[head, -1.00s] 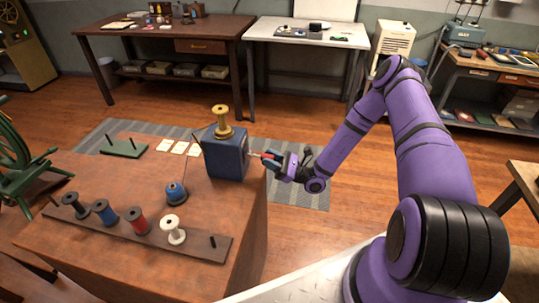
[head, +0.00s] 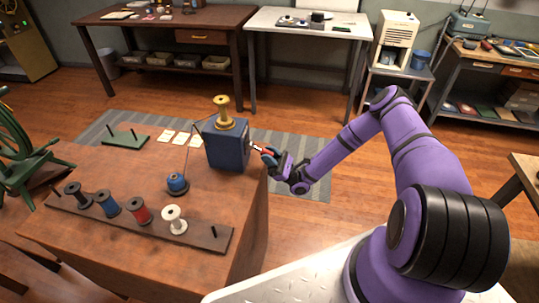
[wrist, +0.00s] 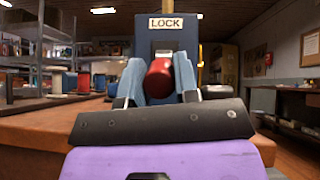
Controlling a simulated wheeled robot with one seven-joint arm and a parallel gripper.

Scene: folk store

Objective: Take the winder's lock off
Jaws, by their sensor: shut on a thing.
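The winder is a dark blue box (head: 228,148) with a yellow spool (head: 223,113) on top, standing at the right end of the wooden table. In the wrist view its face carries a white LOCK label (wrist: 165,23). Below the label is a lever with a red knob (wrist: 158,78). My gripper (head: 267,152) is at the winder's right side, and in the wrist view its two light blue fingers (wrist: 158,80) stand on either side of the red knob, shut on it. The lever's base is partly hidden behind the knob.
A dark rack (head: 140,224) with several spools lies along the table's front. A green pegged board (head: 125,138) and white cards (head: 180,137) lie behind. A green wheel (head: 25,160) is at left.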

